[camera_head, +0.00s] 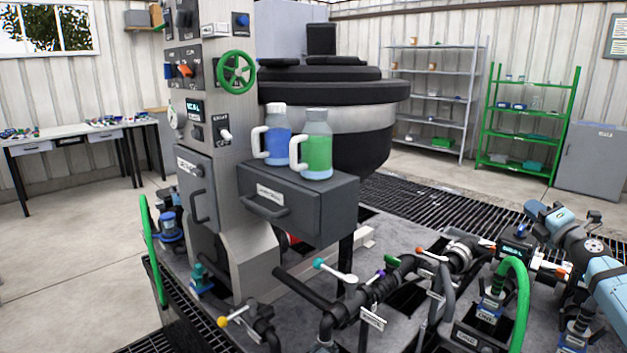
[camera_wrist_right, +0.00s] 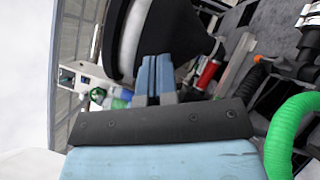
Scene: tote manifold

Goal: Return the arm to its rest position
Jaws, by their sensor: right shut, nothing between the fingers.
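My right arm comes in from the right edge in the head view, above the pipe rig. Its gripper (camera_head: 536,210) points away to the upper left, over the floor grating, and touches nothing that I can see. In the right wrist view the two light blue fingers (camera_wrist_right: 155,75) are side by side and closed, with nothing held between them. My left gripper is not in view.
A green hose (camera_head: 520,300) arches close to the right arm; black pipes and valves (camera_head: 335,275) run left of it. A grey drawer box (camera_head: 315,205) carries a blue and a green jug. A black-topped vessel (camera_head: 335,100) stands behind. Green shelving (camera_head: 525,120) is farther back.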

